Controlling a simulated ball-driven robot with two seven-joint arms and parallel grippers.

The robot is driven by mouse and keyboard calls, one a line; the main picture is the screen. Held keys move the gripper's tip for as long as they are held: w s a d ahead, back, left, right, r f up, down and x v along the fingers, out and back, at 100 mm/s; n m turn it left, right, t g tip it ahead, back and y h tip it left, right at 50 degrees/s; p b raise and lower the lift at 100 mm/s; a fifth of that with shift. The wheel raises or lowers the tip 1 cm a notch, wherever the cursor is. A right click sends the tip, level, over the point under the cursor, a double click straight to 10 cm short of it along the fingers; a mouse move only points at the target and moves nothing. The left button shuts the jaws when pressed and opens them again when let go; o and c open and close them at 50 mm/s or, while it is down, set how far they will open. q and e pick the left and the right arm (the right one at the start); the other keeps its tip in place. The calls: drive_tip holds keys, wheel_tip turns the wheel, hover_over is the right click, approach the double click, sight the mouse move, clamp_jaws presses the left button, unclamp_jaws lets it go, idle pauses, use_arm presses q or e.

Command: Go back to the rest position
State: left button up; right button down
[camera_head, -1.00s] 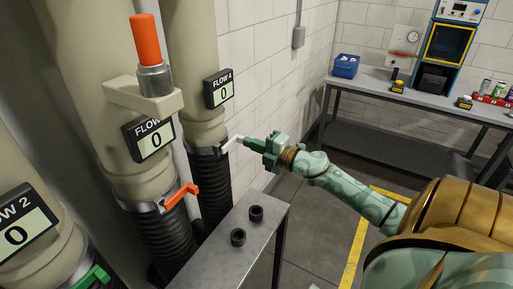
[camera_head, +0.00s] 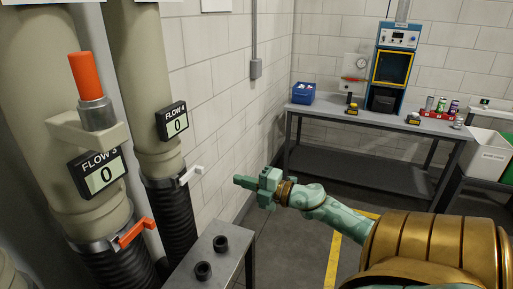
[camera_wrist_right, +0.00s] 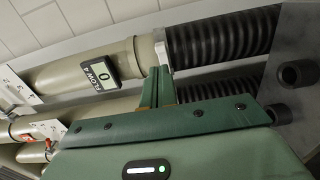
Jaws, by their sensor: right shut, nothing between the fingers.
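My right gripper (camera_head: 240,181) is shut and empty. In the head view it hangs in the air to the right of the pipe marked FLOW 4, apart from its white lever (camera_head: 191,175). In the right wrist view its closed fingers (camera_wrist_right: 158,90) show in front of the FLOW 4 pipe and its black corrugated hose. The FLOW 4 display (camera_head: 173,121) reads 0. The FLOW 3 display (camera_head: 97,173) also reads 0, and an orange lever (camera_head: 136,231) sits below it. My left gripper is not in view.
A grey metal stand (camera_head: 225,262) with two dark round holders is below and left of my right gripper. A workbench (camera_head: 390,121) with a blue machine (camera_head: 391,68), a blue box (camera_head: 303,93) and cans stands at the back. The floor between is open.

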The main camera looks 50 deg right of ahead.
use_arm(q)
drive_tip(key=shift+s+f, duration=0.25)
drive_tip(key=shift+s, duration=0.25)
use_arm(e)
drive_tip(key=v, duration=0.4)
drive_tip(key=shift+r, duration=0.1)
